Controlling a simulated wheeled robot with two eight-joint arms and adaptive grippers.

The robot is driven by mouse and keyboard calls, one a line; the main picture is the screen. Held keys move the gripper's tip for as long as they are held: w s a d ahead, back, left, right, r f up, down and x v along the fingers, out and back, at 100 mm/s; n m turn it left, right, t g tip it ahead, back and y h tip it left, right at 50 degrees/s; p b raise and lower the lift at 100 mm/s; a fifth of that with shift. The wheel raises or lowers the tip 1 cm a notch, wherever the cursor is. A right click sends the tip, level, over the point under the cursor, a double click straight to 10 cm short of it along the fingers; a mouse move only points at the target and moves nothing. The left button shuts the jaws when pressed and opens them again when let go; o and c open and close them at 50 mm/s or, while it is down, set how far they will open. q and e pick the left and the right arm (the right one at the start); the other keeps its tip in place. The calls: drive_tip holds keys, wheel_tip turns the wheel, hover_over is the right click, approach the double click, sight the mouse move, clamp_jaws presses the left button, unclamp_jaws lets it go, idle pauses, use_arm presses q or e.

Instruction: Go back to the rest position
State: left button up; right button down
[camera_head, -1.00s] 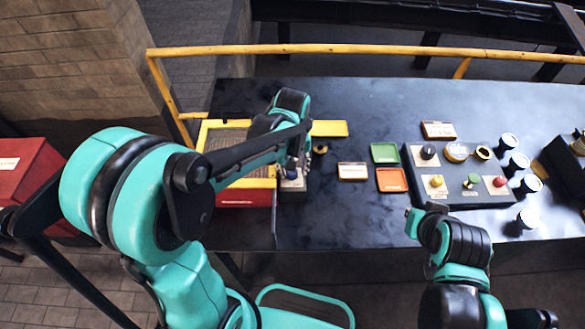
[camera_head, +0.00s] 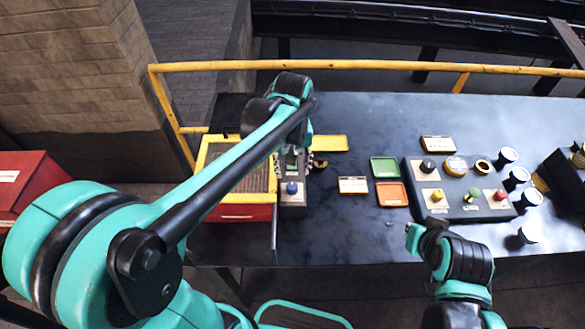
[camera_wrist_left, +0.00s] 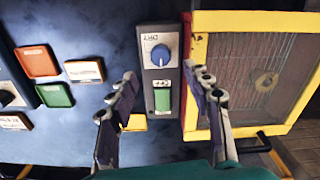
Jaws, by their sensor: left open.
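My left gripper (camera_head: 298,160) is over the left part of the dark table, above a narrow grey control box (camera_head: 292,209). In the left wrist view the open, empty jaws (camera_wrist_left: 160,85) frame that box from above. The box carries a blue knob (camera_wrist_left: 160,54) and a green rocker switch (camera_wrist_left: 162,99), both apart from the fingers. My right gripper (camera_head: 414,234) is low at the table's front edge; its fingers are too unclear to tell open from shut.
A red box with a yellow-framed mesh window (camera_head: 243,212) stands beside the control box. Green (camera_head: 385,167) and orange (camera_head: 391,194) trays lie mid-table. A button panel (camera_head: 461,211) and several dark, white-topped cylinders stand right. A yellow rail (camera_head: 360,64) runs behind.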

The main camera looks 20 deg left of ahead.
idle(0.3)
use_arm(q)
drive_tip(key=s+a+m+t, duration=0.1)
drive_tip(key=s+t, duration=0.1)
drive_tip(key=s, duration=0.1)
drive_tip(key=s+a+m+t+b, duration=0.1)
drive_tip(key=s+m+t, duration=0.1)
drive_tip(key=s, duration=0.1)
drive_tip(key=s+a+f+m+t+b, duration=0.1)
drive_tip(key=s+a+t, duration=0.1)
drive_tip(key=s, duration=0.1)
drive_tip(key=shift+s+m, duration=0.3)
drive_tip(key=shift+s, duration=0.05)
drive_tip(key=shift+s+a+f+m+t, duration=0.2)
drive_tip(key=shift+s+f+m+t, duration=0.1)
drive_tip(key=shift+t, duration=0.3)
